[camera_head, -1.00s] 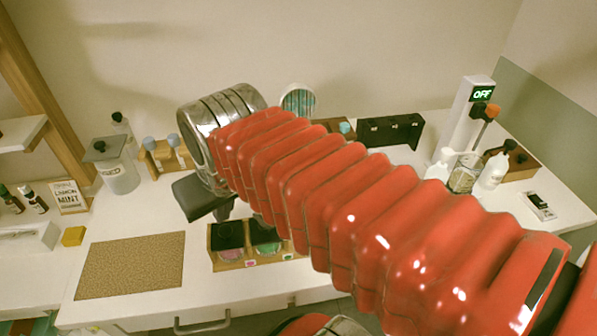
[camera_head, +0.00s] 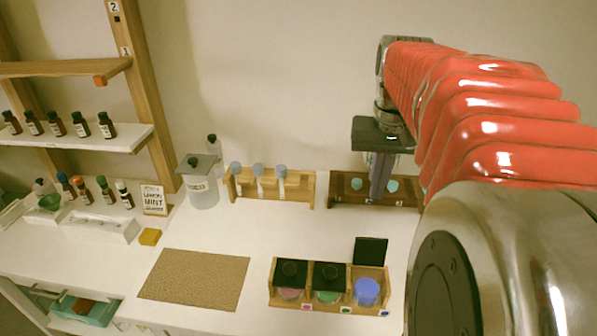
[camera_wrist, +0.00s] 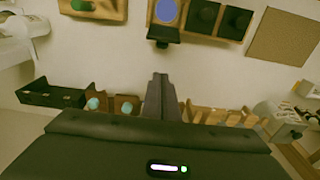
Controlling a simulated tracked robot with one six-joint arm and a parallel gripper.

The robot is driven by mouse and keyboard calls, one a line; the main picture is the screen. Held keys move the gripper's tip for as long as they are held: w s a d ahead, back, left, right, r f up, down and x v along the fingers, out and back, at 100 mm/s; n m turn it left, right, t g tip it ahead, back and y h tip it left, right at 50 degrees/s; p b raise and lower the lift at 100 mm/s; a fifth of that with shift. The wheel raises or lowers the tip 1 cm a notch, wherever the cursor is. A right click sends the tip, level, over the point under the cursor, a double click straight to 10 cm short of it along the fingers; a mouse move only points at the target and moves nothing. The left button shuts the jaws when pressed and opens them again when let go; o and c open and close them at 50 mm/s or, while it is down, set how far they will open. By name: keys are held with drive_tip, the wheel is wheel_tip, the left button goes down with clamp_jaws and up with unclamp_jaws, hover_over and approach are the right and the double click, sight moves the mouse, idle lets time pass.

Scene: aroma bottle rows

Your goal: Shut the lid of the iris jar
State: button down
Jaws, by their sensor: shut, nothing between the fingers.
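A wooden rack (camera_head: 272,296) near the front of the counter holds three jars. The right jar (camera_head: 366,291), with blue-violet contents, is open; its black lid (camera_head: 371,251) stands up at the back. I take it for the iris jar, though its label is too small to read. The open jar (camera_wrist: 166,11) and its lid (camera_wrist: 164,34) also show at the top of the wrist view. My gripper (camera_head: 378,197) is shut and empty, pointing down above the back of the counter, behind the rack and apart from the lid. Its fingers (camera_wrist: 160,76) are together in the wrist view.
The other two jars have shut black lids (camera_head: 290,272) (camera_head: 329,275). A dark wooden holder (camera_head: 345,187) stands at the back near my gripper, beside a light wooden stand (camera_head: 303,190). A cork mat (camera_head: 195,279) lies left of the rack. Counter between rack and stands is clear.

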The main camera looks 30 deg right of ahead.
sight(369, 248)
drive_tip(key=shift+s+a+f, duration=0.3)
drive_tip(key=shift+s+f, duration=0.15)
drive_tip(key=shift+f, duration=1.05)
drive_tip(key=shift+s+a+f, duration=0.3)
drive_tip(key=shift+s+f, duration=0.1)
drive_tip(key=shift+f, duration=1.1)
drive_tip(key=shift+s+a+f, duration=0.3)
drive_tip(key=shift+s+f, duration=0.15)
drive_tip(key=shift+f, duration=1.05)
